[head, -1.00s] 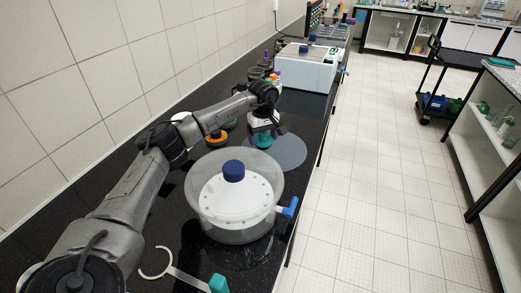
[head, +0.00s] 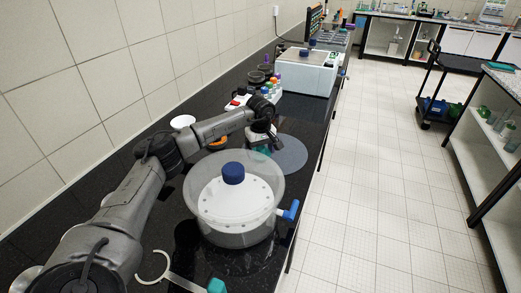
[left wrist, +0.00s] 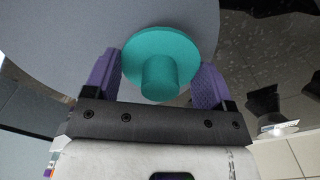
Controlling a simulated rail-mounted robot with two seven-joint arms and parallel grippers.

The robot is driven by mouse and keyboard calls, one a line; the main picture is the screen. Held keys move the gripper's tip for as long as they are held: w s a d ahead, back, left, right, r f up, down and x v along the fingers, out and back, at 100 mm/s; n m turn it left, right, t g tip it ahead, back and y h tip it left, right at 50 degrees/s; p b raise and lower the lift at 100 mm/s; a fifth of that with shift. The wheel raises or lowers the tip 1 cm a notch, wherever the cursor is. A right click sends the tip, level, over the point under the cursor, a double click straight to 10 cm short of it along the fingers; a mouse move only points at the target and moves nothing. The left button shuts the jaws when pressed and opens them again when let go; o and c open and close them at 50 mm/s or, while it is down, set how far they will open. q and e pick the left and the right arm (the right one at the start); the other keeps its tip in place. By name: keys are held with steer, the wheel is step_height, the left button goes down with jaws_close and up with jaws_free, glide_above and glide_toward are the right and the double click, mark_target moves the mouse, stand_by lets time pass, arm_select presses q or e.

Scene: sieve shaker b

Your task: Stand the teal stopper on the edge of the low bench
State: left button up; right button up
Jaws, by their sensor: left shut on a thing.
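The teal stopper (left wrist: 157,68) has a wide round flange and a narrower plug. In the left wrist view it sits between the two purple fingers of my left gripper (left wrist: 160,82), which is shut on it. In the head view my left gripper (head: 262,142) is beyond the clear vessel, and the stopper is mostly hidden there. A grey disc (head: 290,154) lies on the black bench (head: 108,180) beside it and shows behind the stopper in the wrist view. I cannot tell whether the stopper touches anything below. My right gripper is not in view.
A clear vessel (head: 262,205) with a blue knob (head: 233,173) and a blue side tap (head: 291,210) stands in front. Small bottles (head: 270,88) and a white instrument (head: 307,72) stand farther back. The bench's right edge drops to open tiled floor.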

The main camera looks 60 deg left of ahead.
mark_target(261, 147)
arm_select(q)
steer(key=o, duration=0.9)
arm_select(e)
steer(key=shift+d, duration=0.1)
arm_select(q)
step_height(261, 147, up, 11)
steer(key=p, duration=0.3)
steer(key=shift+r, duration=0.1)
arm_select(e)
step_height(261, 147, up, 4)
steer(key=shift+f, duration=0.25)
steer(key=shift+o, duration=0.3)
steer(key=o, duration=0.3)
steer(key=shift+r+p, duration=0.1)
steer(key=shift+p, duration=0.2)
arm_select(q)
steer(key=shift+r, duration=0.5)
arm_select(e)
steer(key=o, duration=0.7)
